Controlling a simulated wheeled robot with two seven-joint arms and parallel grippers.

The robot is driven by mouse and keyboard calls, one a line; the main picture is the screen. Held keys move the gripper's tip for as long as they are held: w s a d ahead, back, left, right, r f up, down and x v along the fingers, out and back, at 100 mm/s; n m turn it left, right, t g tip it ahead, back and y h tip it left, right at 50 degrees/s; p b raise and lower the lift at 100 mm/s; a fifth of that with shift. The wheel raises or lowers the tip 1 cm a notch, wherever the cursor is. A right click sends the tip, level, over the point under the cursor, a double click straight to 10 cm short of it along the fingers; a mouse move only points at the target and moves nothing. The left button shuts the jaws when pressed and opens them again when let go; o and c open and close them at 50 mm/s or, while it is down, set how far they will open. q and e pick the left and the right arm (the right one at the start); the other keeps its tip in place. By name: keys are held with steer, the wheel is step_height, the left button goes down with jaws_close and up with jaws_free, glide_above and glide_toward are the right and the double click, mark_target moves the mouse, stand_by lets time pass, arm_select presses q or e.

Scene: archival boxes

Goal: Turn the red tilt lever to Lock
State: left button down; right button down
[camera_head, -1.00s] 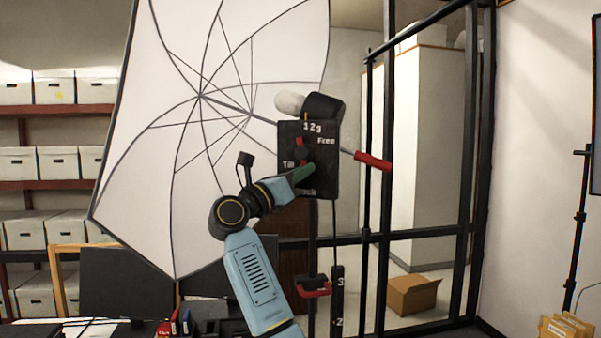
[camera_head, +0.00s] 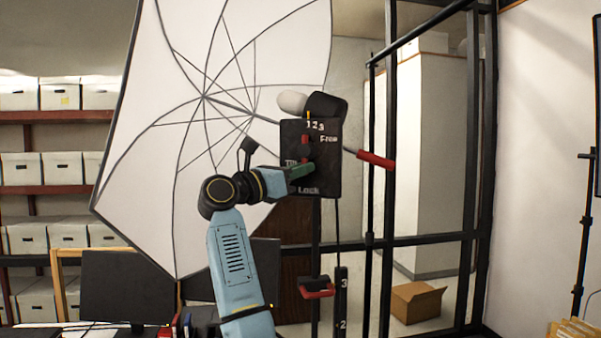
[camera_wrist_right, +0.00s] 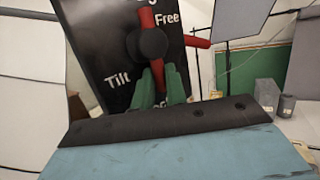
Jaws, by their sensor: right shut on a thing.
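The black tilt panel (camera_head: 325,165) hangs in front of the white umbrella, with the words Tilt, Free and Lock. The red tilt lever (camera_head: 305,139) stands nearly upright on it; it also shows in the right wrist view (camera_wrist_right: 147,18), above its round black hub (camera_wrist_right: 152,43). My right gripper (camera_head: 304,171) comes from the left, its green fingers at the lever's lower part. In the right wrist view these fingers (camera_wrist_right: 160,86) are shut on the lever just below the hub, hiding its lower end and part of Lock. My left gripper is not in view.
The large white umbrella (camera_head: 180,110) spreads behind my arm. A red-handled bar (camera_head: 375,160) sticks out right of the panel. A lower red handle (camera_head: 317,291) is on the stand. Black frame posts (camera_head: 470,170) stand at right; box shelves (camera_head: 60,118) stand at left.

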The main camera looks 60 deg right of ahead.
steer(key=c, duration=1.7)
jaws_free()
steer(key=shift+a+r, duration=0.1)
steer(key=shift+a, duration=0.05)
steer(key=shift+w, duration=0.1)
steer(key=b+v, duration=0.3)
steer(key=v, duration=1)
steer(key=shift+a+b, duration=0.3)
steer(key=shift+b, duration=0.1)
